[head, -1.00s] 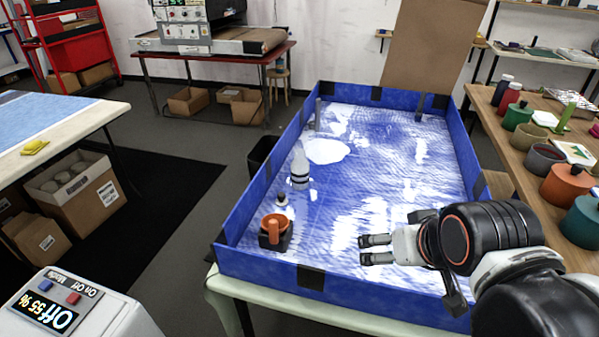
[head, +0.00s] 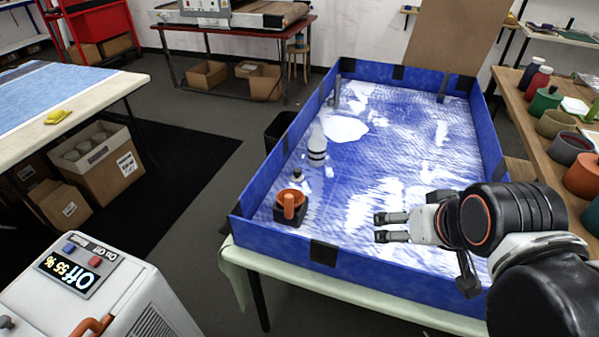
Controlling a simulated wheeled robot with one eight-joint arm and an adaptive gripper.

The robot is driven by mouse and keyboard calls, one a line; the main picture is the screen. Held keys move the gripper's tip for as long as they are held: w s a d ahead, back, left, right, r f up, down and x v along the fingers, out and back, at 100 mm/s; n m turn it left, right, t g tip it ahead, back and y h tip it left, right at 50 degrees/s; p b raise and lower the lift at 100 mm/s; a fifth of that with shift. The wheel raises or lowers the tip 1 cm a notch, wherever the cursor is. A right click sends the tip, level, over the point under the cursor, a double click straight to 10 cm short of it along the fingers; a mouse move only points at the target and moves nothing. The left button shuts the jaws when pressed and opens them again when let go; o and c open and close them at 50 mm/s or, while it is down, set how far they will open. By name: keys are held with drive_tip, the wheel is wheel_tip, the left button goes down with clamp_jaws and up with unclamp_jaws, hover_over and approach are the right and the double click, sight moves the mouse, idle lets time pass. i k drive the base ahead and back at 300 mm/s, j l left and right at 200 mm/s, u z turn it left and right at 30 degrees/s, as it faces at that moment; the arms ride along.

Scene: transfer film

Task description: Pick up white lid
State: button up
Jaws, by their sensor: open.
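I cannot single out a white lid with certainty. A small white item with a dark top (head: 297,175) stands in the blue-walled tray (head: 285,240), behind an orange mug-like thing (head: 290,203) on a dark base. A white bottle with dark bands (head: 317,147) stands farther back in the tray. A small white piece (head: 574,106) lies among the jars on the right-hand table. My gripper (head: 379,228) is open and empty above the front right part of the tray, pointing left, well apart from these items.
The tray has raised walls and a floor patterned in blue and white, mostly clear. Several jars (head: 555,123) crowd the wooden table on the right. A white machine with a display (head: 100,300) stands at the lower left. Dark floor lies between it and the tray.

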sight(297, 177)
drive_tip(key=i+j+z, duration=0.3)
drive_tip(key=j+z, duration=0.25)
drive_tip(key=i+j+z, duration=0.15)
drive_tip(key=j+z, duration=0.15)
drive_tip(key=j, duration=0.15)
drive_tip(key=j+z, duration=0.25)
drive_tip(key=i+u, duration=0.15)
drive_tip(key=k+j+z, duration=0.15)
drive_tip(key=i, duration=0.05)
